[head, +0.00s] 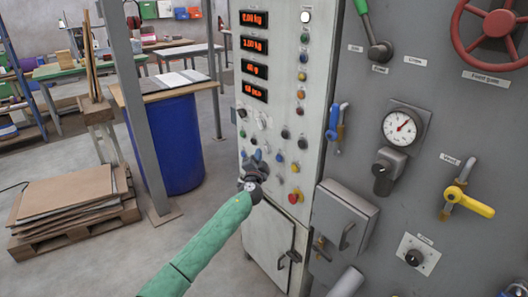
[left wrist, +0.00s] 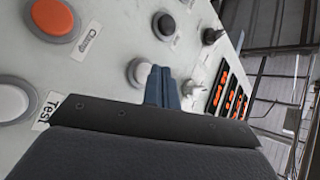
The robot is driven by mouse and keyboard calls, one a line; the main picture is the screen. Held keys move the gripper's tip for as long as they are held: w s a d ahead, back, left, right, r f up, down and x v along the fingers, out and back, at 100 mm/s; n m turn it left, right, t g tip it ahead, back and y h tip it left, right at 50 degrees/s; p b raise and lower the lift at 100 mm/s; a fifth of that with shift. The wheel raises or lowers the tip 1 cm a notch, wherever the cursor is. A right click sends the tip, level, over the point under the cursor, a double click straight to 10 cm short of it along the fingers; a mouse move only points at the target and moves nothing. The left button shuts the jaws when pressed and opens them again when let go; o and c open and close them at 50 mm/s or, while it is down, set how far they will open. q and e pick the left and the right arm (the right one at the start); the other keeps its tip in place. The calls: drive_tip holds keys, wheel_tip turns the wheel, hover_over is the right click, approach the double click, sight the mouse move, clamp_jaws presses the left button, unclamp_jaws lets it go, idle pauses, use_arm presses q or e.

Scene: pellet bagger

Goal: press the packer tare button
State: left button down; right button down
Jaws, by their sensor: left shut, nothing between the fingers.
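The packer's control panel (head: 275,110) carries rows of coloured buttons and knobs. No label reading "tare" can be made out. My left gripper (head: 257,157) is shut and empty, in front of the panel's lower rows; it also shows in the left wrist view (left wrist: 163,70). There its blue fingertips overlap a pale round button (left wrist: 138,72), whose label is not visible. I cannot tell whether they touch it. An orange button (left wrist: 53,17) sits by the label "Clamp", a white button (left wrist: 12,102) by "Test". My right gripper is not in view.
Red number displays (head: 254,45) are above the buttons. A red emergency-type button (head: 295,196) sits low on the panel. To the right is a grey cabinet with a gauge (head: 399,127) and yellow valve handle (head: 470,203). A blue barrel (head: 175,145) stands at left.

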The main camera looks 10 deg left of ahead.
use_arm(q)
drive_tip(key=shift+s+a, duration=0.1)
drive_tip(key=shift+s+a, duration=0.9)
drive_tip(key=shift+s, duration=0.25)
drive_tip(key=shift+s+a, duration=0.9)
drive_tip(key=shift+s, duration=0.25)
